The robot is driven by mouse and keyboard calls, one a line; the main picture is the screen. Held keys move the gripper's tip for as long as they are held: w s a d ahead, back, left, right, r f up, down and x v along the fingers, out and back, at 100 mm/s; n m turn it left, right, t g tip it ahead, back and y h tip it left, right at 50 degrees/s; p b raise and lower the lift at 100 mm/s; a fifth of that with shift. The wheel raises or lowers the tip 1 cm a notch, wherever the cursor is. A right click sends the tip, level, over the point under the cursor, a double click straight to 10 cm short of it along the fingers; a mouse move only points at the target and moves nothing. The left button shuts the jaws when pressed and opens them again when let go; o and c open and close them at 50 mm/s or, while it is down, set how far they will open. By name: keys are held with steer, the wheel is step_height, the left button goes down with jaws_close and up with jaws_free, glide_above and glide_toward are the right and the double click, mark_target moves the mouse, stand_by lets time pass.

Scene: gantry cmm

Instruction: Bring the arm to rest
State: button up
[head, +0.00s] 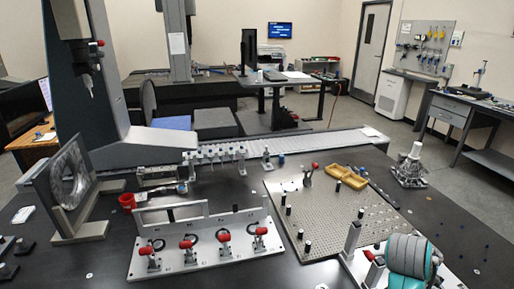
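My gripper does not show in the head view, so its pose and whether it holds anything cannot be seen. The black granite table (220,277) fills the lower part of the view.
A fixture plate with red clamps (203,265), a perforated plate (335,218), yellow trays (345,177), a red cup (127,201), a ring on a stand (70,190) and a metal casting (409,168) occupy the table. The measuring machine's column (100,85) rises at left.

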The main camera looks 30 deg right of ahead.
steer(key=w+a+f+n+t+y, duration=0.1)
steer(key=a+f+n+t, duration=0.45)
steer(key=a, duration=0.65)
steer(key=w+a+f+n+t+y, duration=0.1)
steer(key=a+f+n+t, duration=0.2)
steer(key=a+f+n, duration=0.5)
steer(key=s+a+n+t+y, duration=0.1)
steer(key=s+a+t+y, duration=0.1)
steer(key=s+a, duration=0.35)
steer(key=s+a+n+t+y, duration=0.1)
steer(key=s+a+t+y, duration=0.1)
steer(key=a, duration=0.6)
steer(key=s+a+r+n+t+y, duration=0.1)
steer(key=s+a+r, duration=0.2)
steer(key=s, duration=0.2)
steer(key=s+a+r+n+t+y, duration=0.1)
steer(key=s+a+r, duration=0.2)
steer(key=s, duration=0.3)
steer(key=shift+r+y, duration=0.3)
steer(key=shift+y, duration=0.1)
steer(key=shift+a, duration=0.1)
